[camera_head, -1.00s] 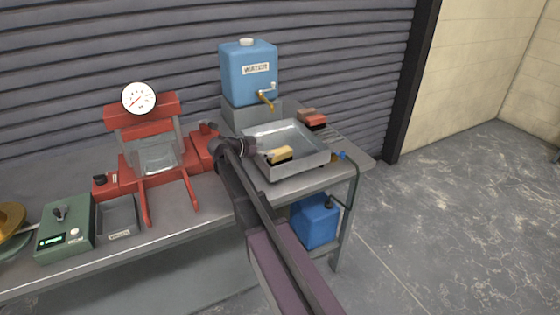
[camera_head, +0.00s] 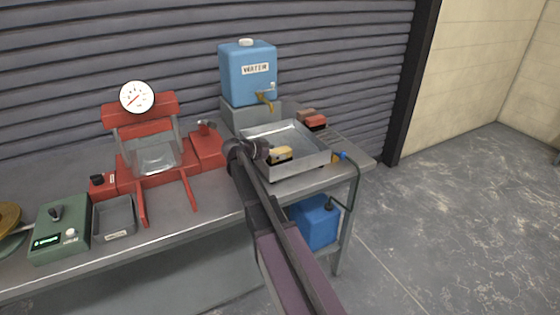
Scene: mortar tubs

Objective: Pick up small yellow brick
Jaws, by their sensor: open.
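A small yellow brick (camera_head: 280,154) shows at the left part of the shallow metal tray (camera_head: 313,162) on the bench. My gripper (camera_head: 262,152) is at the tray's left side, just left of the brick. Its jaws are open. The fingers are small and dark in this view, and I cannot tell whether they touch the brick or stand around it. My arm hides the tray's near left corner.
A blue water container (camera_head: 248,75) with a tap stands behind the tray. Red and brown bricks (camera_head: 314,120) lie at the back right. A red press (camera_head: 150,160), a small grey tray (camera_head: 115,218) and a green device (camera_head: 60,230) stand to the left.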

